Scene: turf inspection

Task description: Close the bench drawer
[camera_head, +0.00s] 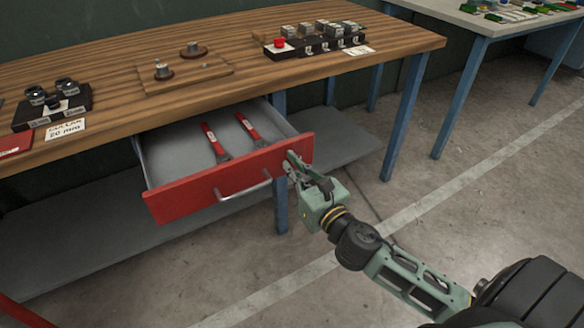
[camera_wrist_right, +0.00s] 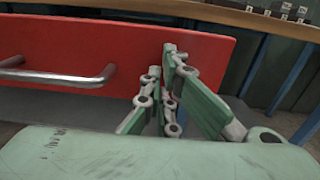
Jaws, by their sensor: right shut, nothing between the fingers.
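The bench drawer (camera_head: 232,178) is pulled out from under the wooden bench. It has a red front and a metal bar handle (camera_head: 243,190), and two red-handled tools (camera_head: 215,142) lie inside. The red front (camera_wrist_right: 90,50) and the handle (camera_wrist_right: 60,76) also show in the right wrist view. My right gripper (camera_head: 291,160) is shut and empty at the right end of the red front, to the right of the handle. Its fingertips (camera_wrist_right: 163,58) are close against the front; I cannot tell whether they touch. My left gripper is not in view.
The bench top (camera_head: 225,92) carries a black block with knobs (camera_head: 55,105), a wooden board with pegs (camera_head: 180,72) and a rack of grey parts (camera_head: 318,40). A blue bench leg (camera_head: 405,115) stands to the right. The floor in front is clear.

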